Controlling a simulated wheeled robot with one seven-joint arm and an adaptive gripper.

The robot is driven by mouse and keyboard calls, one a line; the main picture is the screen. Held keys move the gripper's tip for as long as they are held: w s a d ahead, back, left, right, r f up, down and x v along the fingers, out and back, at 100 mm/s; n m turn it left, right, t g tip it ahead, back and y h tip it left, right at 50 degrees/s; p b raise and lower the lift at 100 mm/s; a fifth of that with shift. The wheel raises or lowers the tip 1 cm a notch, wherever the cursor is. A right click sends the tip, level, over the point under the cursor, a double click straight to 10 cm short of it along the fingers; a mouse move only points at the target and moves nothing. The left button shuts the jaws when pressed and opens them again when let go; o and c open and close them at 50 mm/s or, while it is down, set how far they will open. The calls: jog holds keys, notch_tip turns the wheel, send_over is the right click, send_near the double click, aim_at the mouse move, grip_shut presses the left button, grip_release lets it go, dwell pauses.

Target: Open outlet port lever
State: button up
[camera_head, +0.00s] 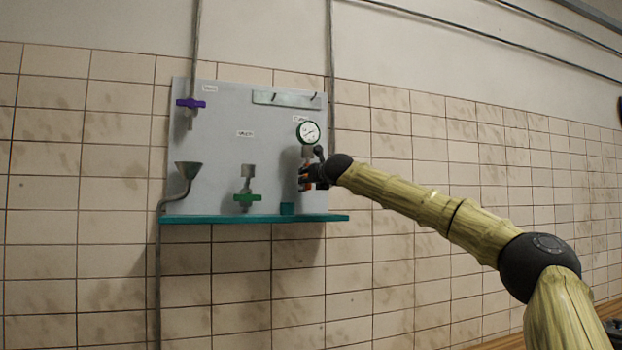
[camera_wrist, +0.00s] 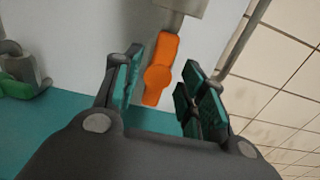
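The orange lever (camera_wrist: 160,72) shows in the wrist view below a grey fitting, with its long side running roughly up and down the picture. My gripper (camera_wrist: 160,90) is open. Its two teal-padded fingers stand on either side of the lever, with a visible gap on both sides. In the head view my gripper (camera_head: 310,174) is at the right side of the grey panel, below the round gauge (camera_head: 308,132). There it hides most of the lever, and only a little orange shows.
The grey panel (camera_head: 225,130) has a teal shelf (camera_head: 240,219) along its bottom. A purple valve handle (camera_head: 190,103), a funnel (camera_head: 188,170) and a green valve handle (camera_head: 246,198) are to the left. A vertical pipe (camera_head: 331,60) runs down near the panel's right edge.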

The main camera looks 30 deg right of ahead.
jog(key=shift+a, duration=0.1)
jog(key=v, duration=1.2)
jog(key=shift+d, duration=0.2)
jog(key=shift+f, duration=0.1)
